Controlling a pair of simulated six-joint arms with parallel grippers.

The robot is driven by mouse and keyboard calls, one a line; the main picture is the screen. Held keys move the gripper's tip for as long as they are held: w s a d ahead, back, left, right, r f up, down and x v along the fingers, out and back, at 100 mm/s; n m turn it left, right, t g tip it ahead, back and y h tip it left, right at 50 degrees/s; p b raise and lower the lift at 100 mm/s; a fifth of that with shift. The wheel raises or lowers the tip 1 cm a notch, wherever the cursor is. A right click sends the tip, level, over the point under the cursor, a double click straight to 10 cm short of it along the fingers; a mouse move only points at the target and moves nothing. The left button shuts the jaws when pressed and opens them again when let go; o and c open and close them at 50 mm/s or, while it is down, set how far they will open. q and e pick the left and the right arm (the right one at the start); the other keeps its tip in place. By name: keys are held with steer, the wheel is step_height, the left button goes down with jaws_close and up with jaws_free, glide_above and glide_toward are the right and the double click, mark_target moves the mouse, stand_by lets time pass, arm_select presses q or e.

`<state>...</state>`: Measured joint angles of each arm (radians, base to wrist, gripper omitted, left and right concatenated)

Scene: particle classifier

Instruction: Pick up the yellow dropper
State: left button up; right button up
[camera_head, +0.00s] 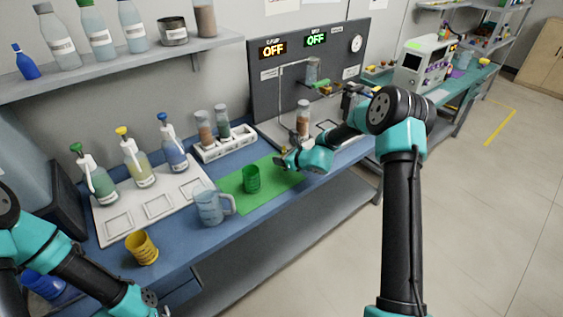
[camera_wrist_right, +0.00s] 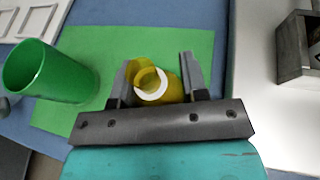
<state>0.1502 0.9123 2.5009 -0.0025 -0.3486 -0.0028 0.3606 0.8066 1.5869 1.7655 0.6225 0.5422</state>
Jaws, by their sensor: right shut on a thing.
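The yellow dropper (camera_wrist_right: 143,74) shows in the right wrist view as a rounded yellow piece with a white ring. It sits between the two dark fingers of my right gripper (camera_wrist_right: 158,80), which is shut on it. In the head view my right gripper (camera_head: 284,160) is at the right edge of the green mat (camera_head: 232,184), and only a speck of yellow shows at its tip. The dropper's lower part is hidden. My left gripper (camera_head: 152,303) is at the bottom left of the head view, cut by the frame edge, and its fingers are unclear.
A green cup (camera_head: 251,179) stands on the mat, left of my right gripper. A clear beaker (camera_head: 209,206) and a yellow cup (camera_head: 141,248) stand further left. Several pump bottles stand on a white tray (camera_head: 108,229). A grey panel device (camera_head: 268,98) stands behind.

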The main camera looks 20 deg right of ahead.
steer(key=s+a, duration=0.2)
steer(key=s, duration=0.2)
steer(key=s+a, duration=0.2)
steer(key=s, duration=0.3)
steer(key=s+a+r, duration=0.1)
steer(key=s+a, duration=0.1)
steer(key=s, duration=0.3)
steer(key=shift+s+a+r, duration=0.1)
steer(key=shift+s, duration=0.15)
